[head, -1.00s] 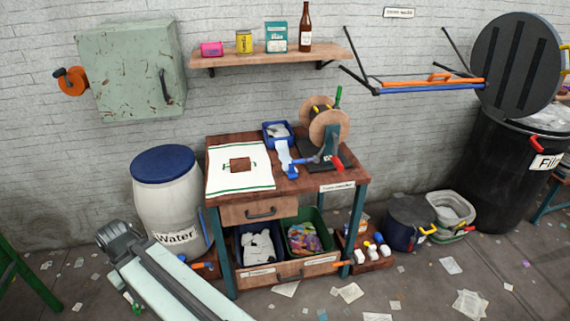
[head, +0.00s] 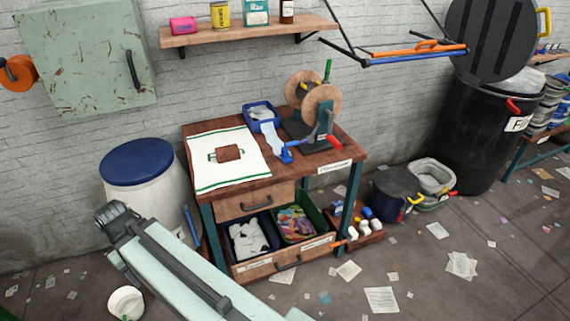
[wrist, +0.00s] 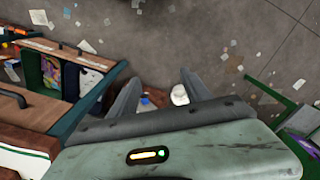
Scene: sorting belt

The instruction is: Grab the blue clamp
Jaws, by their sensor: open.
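A small blue clamp-like thing (head: 287,154) sits at the front edge of the wooden workbench (head: 238,184), beside the end of a pale blue strip. I take it for the blue clamp, though its shape is small and hard to make out. My gripper (wrist: 158,84) is open in the wrist view, its two grey fingers apart over the floor. A small blue patch (wrist: 146,99) shows between the fingers, too small to identify. The gripper's fingers do not show in the head view.
The bench carries a white cloth (head: 212,172), a blue tray (head: 254,109) and a wooden reel (head: 321,106). An open drawer (head: 262,267) holds two bins. A blue-lidded barrel (head: 143,190) stands left, a white bucket (head: 126,302) front left. Papers litter the floor.

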